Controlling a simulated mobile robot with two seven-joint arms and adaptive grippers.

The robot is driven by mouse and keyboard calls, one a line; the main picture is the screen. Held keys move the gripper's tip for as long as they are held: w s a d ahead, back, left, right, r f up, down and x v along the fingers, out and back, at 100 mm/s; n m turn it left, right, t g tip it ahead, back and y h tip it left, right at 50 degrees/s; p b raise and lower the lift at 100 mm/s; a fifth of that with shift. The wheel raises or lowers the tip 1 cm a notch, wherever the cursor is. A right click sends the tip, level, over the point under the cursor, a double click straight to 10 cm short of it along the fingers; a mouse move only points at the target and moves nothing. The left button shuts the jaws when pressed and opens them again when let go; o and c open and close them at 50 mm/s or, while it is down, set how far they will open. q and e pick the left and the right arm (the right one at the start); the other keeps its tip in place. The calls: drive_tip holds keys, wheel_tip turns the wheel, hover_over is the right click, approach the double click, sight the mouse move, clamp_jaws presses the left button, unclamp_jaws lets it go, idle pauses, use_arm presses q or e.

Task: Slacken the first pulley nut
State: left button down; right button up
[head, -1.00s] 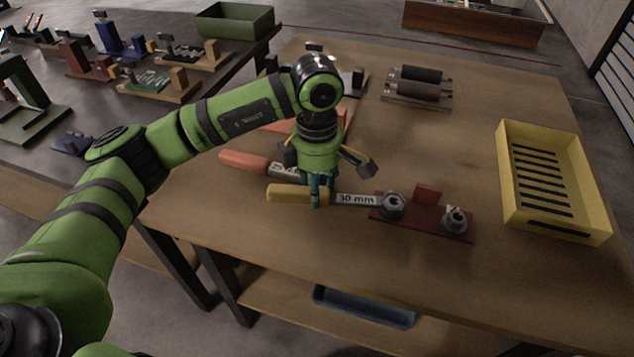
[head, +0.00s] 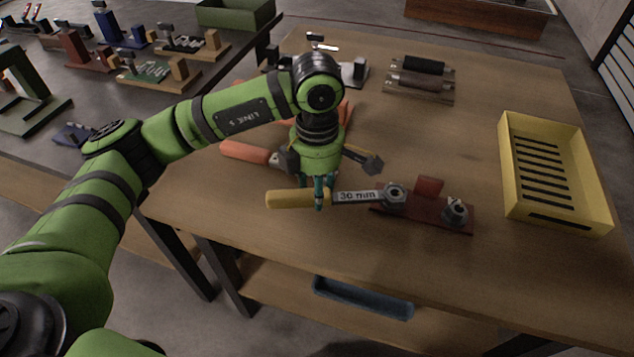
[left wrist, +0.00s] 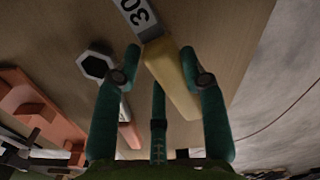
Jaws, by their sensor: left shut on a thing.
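My left gripper (head: 319,203) is shut on the yellow handle (head: 292,199) of the 30 mm wrench, near the shank. The handle also shows between the fingers in the left wrist view (left wrist: 172,75). The wrench points right, low over the table, and its head is at the left nut (head: 394,194) on a red-brown base (head: 420,215). I cannot tell how fully the head sits around that nut. A second nut (head: 456,211) stands at the base's right end, clear of the wrench. My right gripper is out of view.
An orange-handled wrench (head: 246,152) lies just behind my gripper, its hex ring end (left wrist: 96,65) beside the fingers. A yellow slotted tray (head: 558,214) stands at the right. Two dark rollers (head: 418,80) lie at the back. The table's front right is clear.

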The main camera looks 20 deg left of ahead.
use_arm(q)
drive_tip(key=shift+s+d+n, duration=0.25)
drive_tip(key=shift+s+n, duration=0.15)
drive_tip(key=shift+s, duration=0.1)
drive_tip(key=shift+s+d+n, duration=0.2)
drive_tip(key=shift+s+n, duration=0.2)
drive_tip(key=shift+s, duration=0.2)
drive_tip(key=shift+s+d+n, duration=0.65)
drive_tip(key=shift+s+n, duration=0.25)
drive_tip(key=shift+s, duration=0.1)
drive_tip(key=shift+s+d+n, duration=0.75)
drive_tip(key=shift+s+n, duration=0.05)
drive_tip(key=shift+n, duration=0.1)
drive_tip(key=shift+s+d+n, duration=0.7)
drive_tip(key=shift+d+n, duration=0.2)
